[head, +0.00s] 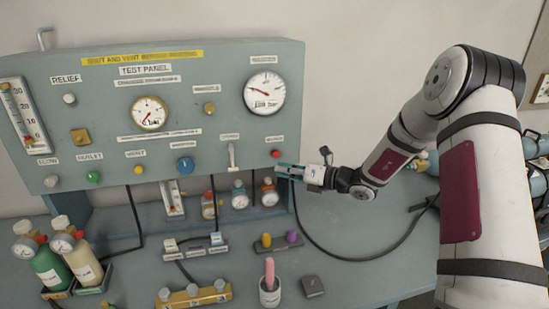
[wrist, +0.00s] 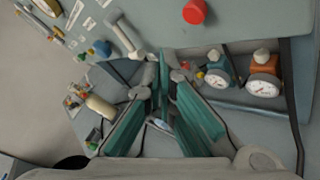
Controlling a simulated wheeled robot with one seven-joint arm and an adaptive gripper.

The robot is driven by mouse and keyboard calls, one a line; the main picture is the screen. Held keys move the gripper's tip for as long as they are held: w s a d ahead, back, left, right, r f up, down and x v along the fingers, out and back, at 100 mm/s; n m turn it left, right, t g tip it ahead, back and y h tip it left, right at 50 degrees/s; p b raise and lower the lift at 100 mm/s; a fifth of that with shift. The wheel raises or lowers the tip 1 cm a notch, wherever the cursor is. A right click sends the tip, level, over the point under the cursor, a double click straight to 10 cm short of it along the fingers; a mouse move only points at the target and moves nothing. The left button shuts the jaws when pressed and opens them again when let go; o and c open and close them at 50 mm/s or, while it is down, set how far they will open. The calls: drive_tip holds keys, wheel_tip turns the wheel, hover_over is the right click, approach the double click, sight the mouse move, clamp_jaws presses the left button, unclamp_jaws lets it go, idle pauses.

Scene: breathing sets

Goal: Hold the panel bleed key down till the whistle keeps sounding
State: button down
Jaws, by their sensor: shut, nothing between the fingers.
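The grey test panel (head: 200,100) stands on the bench. A red button (head: 276,154) sits at the right end of its lower row. The small label above it is too blurred to read, so I cannot tell for certain that it is the bleed key. The red button also shows at the top of the wrist view (wrist: 195,12). My gripper (head: 279,170) is shut and empty at the panel's lower right edge, just below the red button in the head view. In the wrist view its teal fingers (wrist: 166,82) point below and left of the button, apart from it. I cannot identify the whistle.
A small lever (head: 232,157) and a blue knob (head: 185,164) lie left of the button. Small gauged regulators (head: 239,196) stand under the panel. Green and cream bottles (head: 83,258) stand at the left. A black hose (head: 340,256) curves across the otherwise fairly clear right bench.

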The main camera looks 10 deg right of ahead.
sight(276, 154)
drive_tip(key=shift+w+b, duration=0.75)
drive_tip(key=shift+w, duration=0.9)
drive_tip(key=shift+w, duration=0.1)
drive_tip(key=shift+w, duration=0.3)
drive_tip(key=shift+w+r+b, duration=0.1)
drive_tip(key=shift+w+b, duration=0.45)
drive_tip(key=shift+w, duration=0.05)
idle(0.9)
idle(3.4)
drive_tip(key=shift+s+p, duration=0.65)
drive_tip(key=shift+s, duration=0.35)
drive_tip(key=shift+s, duration=0.15)
